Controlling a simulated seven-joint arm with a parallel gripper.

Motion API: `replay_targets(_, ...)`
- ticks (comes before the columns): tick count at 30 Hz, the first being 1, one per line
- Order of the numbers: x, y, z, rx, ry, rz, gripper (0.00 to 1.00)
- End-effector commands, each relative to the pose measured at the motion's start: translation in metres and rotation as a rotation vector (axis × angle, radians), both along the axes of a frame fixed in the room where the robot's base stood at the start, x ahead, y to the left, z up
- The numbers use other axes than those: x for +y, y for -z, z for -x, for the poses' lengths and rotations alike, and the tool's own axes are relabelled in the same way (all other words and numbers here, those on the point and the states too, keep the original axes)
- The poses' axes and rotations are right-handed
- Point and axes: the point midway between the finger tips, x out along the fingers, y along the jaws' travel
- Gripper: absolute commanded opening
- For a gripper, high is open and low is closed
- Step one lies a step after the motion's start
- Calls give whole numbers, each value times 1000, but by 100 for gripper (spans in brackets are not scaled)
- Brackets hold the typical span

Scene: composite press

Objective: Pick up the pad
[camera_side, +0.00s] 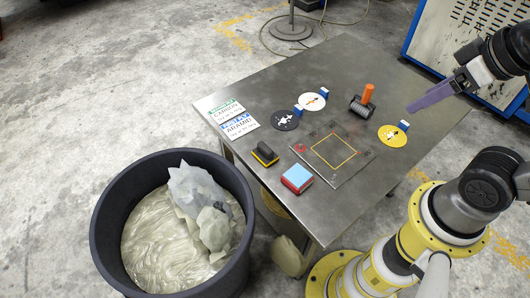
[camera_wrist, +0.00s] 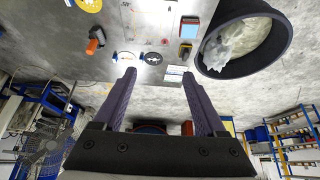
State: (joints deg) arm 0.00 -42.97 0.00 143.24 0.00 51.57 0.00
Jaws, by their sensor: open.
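Two small blocks could be the pad, and I cannot tell which. One is a red block with a light blue top (camera_side: 297,178) near the table's front edge; it is also in the wrist view (camera_wrist: 190,27). The other is a black and yellow block (camera_side: 265,154) just behind it, also in the wrist view (camera_wrist: 185,51). My gripper (camera_side: 418,105) is up at the right of the side view, well away from both blocks. In the wrist view its purple fingers (camera_wrist: 158,75) are spread apart with nothing between them.
The metal table (camera_side: 330,65) holds an orange-handled roller (camera_side: 362,103), round discs with blue tabs (camera_side: 313,102), a plate with a yellow square outline (camera_side: 345,168) and label cards (camera_side: 236,122). A large dark bin (camera_side: 110,235) with crumpled material stands at the front left.

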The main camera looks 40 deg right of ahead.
Motion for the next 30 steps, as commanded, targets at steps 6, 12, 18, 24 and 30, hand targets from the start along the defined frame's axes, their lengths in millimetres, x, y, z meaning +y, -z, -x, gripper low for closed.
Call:
replay_targets(6,0,0,0,0,0,0,100)
replay_targets(12,0,0,0,0,-14,8,100)
replay_targets(18,0,-10,-6,-30,-164,91,100)
replay_targets(24,2,-43,-45,-69,-406,231,100)
replay_targets(30,11,-59,-105,-41,-672,353,100)
